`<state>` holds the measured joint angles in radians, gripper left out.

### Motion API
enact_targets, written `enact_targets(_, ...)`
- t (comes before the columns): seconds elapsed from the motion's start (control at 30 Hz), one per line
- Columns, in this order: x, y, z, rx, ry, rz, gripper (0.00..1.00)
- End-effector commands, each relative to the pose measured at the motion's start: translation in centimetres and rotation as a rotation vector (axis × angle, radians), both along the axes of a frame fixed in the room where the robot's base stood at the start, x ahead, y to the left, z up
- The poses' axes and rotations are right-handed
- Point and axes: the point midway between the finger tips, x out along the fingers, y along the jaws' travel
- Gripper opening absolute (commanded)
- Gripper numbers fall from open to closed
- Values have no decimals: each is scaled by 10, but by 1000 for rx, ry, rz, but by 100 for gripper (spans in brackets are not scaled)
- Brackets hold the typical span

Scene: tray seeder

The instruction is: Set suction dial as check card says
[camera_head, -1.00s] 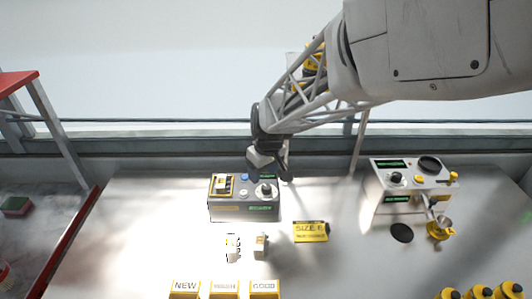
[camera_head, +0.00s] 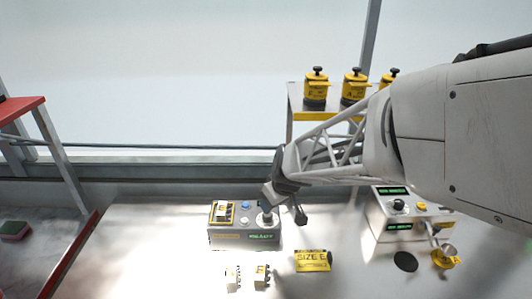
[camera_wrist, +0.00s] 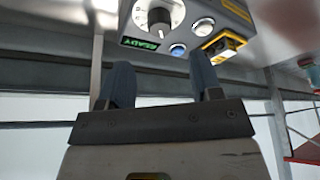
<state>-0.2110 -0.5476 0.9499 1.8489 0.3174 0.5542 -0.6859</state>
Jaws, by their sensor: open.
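The grey seeder box (camera_head: 228,239) stands on the table with a green READY display (camera_head: 263,238). A dial with a dark knob and white face (camera_head: 266,221) sits at the box's right end. In the wrist view the dial (camera_wrist: 158,18) lies beyond my fingertips, its knob upright between printed marks too small to read. My gripper (camera_head: 284,206) is open and empty, close to the dial, apart from it in the wrist view (camera_wrist: 162,75). In the head view it partly covers the dial. The yellow card (camera_head: 312,261) reads SIZE E; its smaller line is unreadable.
Two small pale blocks (camera_head: 262,275) stand in front of the box. A second device (camera_head: 395,227) with a knob and displays is at right, with a black disc (camera_head: 405,262) and yellow cup (camera_head: 445,257). Yellow jars (camera_head: 354,88) stand on a shelf behind. A red-topped frame (camera_head: 18,107) is at left.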

Motion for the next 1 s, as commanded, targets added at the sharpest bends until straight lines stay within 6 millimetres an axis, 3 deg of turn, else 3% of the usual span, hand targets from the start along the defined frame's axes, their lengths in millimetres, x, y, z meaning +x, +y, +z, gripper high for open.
enact_targets(0.27, 2, 2, -8, 0, 2, 0, 59)
enact_targets(0.73, 18, 14, -55, -1, 3, 1, 59)
enact_targets(1.0, 23, 18, -71, -1, 1, 0, 59)
